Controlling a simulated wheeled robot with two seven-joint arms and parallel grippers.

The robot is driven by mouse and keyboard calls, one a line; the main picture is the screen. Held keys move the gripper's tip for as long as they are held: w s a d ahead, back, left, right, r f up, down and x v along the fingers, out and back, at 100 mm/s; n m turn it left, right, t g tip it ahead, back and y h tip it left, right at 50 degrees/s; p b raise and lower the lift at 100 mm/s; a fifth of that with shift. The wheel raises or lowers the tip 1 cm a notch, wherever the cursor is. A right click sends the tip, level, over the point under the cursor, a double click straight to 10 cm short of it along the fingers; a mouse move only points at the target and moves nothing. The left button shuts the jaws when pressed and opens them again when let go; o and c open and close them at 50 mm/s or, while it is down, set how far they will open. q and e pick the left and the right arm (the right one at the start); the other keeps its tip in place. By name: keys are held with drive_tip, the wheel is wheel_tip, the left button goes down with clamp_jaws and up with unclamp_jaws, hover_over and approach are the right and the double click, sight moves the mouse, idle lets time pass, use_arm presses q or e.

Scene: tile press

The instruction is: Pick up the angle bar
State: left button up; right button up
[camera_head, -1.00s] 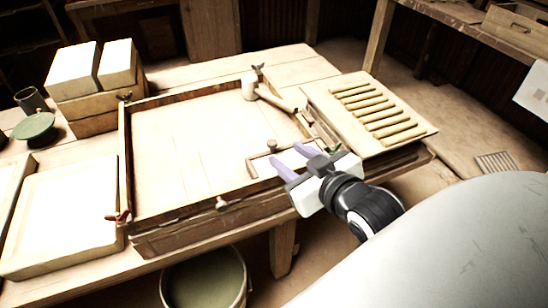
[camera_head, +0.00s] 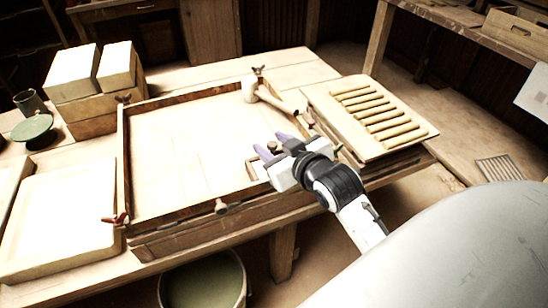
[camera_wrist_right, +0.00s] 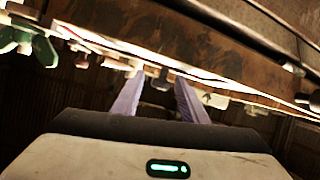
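The angle bar (camera_head: 252,170) is a thin L-shaped bar at the right front corner inside the wooden frame. A small knob (camera_head: 272,147) stands up from it, and the rest is largely hidden behind my right gripper. My right gripper (camera_head: 274,144) has its two lilac fingers apart, with the knob showing between them in the head view. In the right wrist view the fingers (camera_wrist_right: 157,97) are also apart, and a small dark shape shows between their tips; I cannot tell whether they touch it. My left gripper is not in view.
The wooden frame (camera_head: 122,165) has clamps at its corners. A mallet (camera_head: 265,92) lies at its right edge. A board with several clay bars (camera_head: 415,135) stands right of it. White blocks (camera_head: 72,70) stand at the back left; a bucket (camera_head: 205,280) is below the table front.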

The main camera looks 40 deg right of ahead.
clamp_jaws()
drive_tip(key=shift+r, duration=0.15)
